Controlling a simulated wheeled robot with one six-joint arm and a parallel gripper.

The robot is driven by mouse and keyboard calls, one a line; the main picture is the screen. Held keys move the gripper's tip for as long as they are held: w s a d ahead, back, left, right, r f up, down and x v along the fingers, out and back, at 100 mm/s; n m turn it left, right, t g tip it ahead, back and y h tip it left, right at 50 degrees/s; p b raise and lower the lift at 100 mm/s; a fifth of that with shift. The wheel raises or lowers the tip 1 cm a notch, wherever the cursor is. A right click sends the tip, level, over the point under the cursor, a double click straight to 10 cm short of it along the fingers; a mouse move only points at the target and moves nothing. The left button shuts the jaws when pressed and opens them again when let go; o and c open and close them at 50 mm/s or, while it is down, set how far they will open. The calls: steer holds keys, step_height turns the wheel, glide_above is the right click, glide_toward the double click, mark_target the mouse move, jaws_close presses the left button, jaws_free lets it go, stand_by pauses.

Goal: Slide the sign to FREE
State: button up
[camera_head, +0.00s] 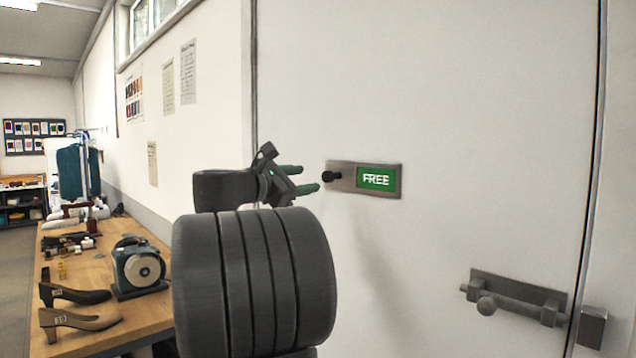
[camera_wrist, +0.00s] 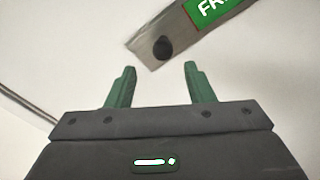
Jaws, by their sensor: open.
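The sign is a grey metal plate (camera_head: 341,172) on the white door, with a green panel reading FREE (camera_head: 378,179) at its right. A black knob (camera_head: 331,177) sits at the plate's left end. My gripper (camera_head: 304,178), with green fingers, is just left of the knob and open. In the wrist view the two fingertips (camera_wrist: 159,68) stand apart with nothing between them. The knob (camera_wrist: 163,47) shows just beyond the gap between them, and part of the green panel (camera_wrist: 212,8) shows at the top. I cannot tell whether anything touches.
A barrel bolt (camera_head: 515,298) is on the door at the lower right. A wooden workbench (camera_head: 125,320) at the left holds shoes (camera_head: 78,318) and a grinder-like machine (camera_head: 138,267). The door surface around the sign is clear.

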mark_target(328, 177)
steer(key=v, duration=0.6)
steer(key=shift+d, duration=0.1)
steer(key=p+x, duration=0.1)
steer(key=x, duration=1.3)
steer(key=shift+d+p, duration=0.15)
steer(key=shift+p, duration=0.15)
steer(key=shift+s+d+f, duration=0.1)
steer(key=shift+s, duration=0.15)
steer(key=shift+s+d, duration=0.1)
steer(key=shift+s, duration=0.25)
steer(key=shift+w, duration=0.1)
